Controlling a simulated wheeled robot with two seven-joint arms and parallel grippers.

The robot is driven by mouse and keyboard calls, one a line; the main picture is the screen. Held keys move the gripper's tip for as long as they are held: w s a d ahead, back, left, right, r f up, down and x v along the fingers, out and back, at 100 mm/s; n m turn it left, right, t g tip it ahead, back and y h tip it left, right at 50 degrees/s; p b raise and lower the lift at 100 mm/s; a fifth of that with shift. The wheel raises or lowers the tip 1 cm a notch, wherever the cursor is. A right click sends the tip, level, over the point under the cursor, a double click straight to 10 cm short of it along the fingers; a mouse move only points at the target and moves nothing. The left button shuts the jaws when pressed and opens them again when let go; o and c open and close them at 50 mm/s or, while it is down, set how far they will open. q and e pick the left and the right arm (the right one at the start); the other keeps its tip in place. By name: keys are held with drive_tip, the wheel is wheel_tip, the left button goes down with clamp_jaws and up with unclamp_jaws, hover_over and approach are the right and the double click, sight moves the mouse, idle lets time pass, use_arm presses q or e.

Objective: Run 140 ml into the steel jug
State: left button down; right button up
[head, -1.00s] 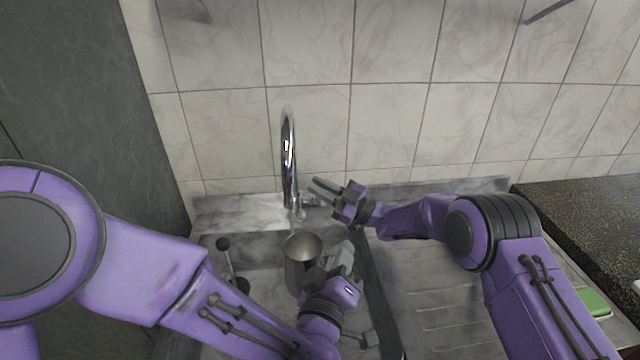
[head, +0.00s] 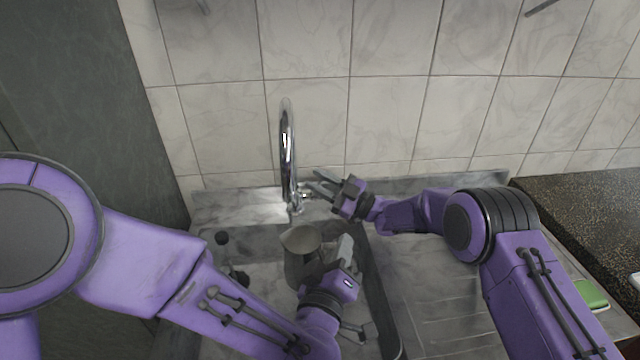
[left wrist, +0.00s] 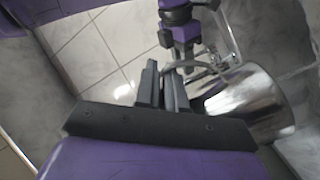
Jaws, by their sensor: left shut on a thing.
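The steel jug (head: 300,256) stands upright in the sink, its open mouth below the spout of the chrome tap (head: 288,150). I cannot make out a water stream or the level inside. My left gripper (head: 340,262) is shut at the jug's right side, on its handle as far as I can tell; the fingers partly hide it. In the left wrist view the jug (left wrist: 262,100) is beside the closed fingers (left wrist: 163,88). My right gripper (head: 322,184) is at the tap's base, fingers apart, close to the small side lever (head: 306,195); contact is unclear.
A ridged drainboard (head: 430,300) lies to the right, with a green sponge (head: 591,294) and a dark speckled counter (head: 590,215) beyond. A tiled wall (head: 390,125) stands behind.

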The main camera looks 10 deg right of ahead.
wheel_tip(320, 180, up, 10)
drive_tip(key=shift+f, duration=0.2)
use_arm(q)
drive_tip(key=shift+w, duration=0.15)
use_arm(e)
drive_tip(key=shift+w+f, duration=0.1)
use_arm(q)
drive_tip(key=w+a, duration=0.2)
drive_tip(key=w, duration=0.5)
drive_tip(key=shift+s+r, duration=0.1)
idle(2.0)
